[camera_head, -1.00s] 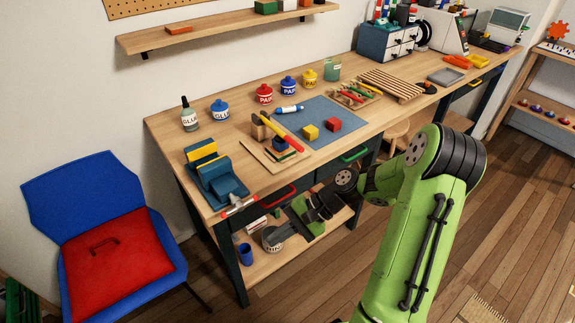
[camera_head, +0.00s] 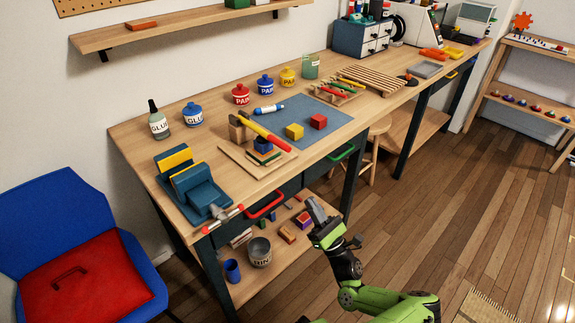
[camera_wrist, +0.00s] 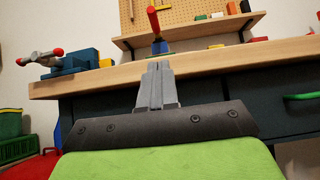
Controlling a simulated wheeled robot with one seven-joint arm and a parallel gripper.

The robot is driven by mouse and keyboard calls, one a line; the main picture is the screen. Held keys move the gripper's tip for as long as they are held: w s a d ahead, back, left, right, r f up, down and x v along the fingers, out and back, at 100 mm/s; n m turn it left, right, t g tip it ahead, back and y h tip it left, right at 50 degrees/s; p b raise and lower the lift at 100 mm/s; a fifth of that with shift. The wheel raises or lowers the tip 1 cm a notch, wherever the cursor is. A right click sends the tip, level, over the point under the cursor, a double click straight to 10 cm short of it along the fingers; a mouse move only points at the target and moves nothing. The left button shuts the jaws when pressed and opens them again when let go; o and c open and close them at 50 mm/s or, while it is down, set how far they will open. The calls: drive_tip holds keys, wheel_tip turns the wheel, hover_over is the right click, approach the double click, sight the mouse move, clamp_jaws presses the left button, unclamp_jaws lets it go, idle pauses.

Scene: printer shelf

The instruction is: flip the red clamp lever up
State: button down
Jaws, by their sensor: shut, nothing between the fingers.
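The red clamp lever (camera_head: 266,132) is a bar with a yellow upper part and red grip. It slants down toward the desk's front edge over a small coloured stack (camera_head: 264,151) on a wooden board (camera_head: 236,156). In the wrist view the red grip (camera_wrist: 153,20) rises beyond the desk edge, above the fingers in the picture. My gripper (camera_head: 315,208) is in front of the desk, apart from the lever. In the wrist view its grey fingers (camera_wrist: 158,68) are together and empty, pointing at the desk front.
A blue vise (camera_head: 196,188) with a red-tipped handle stands at the desk's left corner. A red drawer handle (camera_head: 265,204) and a green one (camera_head: 344,152) stick out from the desk front. A blue chair (camera_head: 52,210) stands left.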

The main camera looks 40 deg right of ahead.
drive_tip(key=shift+y, duration=0.3)
drive_tip(key=x, duration=1)
drive_tip(key=shift+w+a+r, duration=0.1)
wheel_tip(320, 180, up, 3)
drive_tip(key=shift+f, duration=0.15)
drive_tip(key=shift+r, duration=0.55)
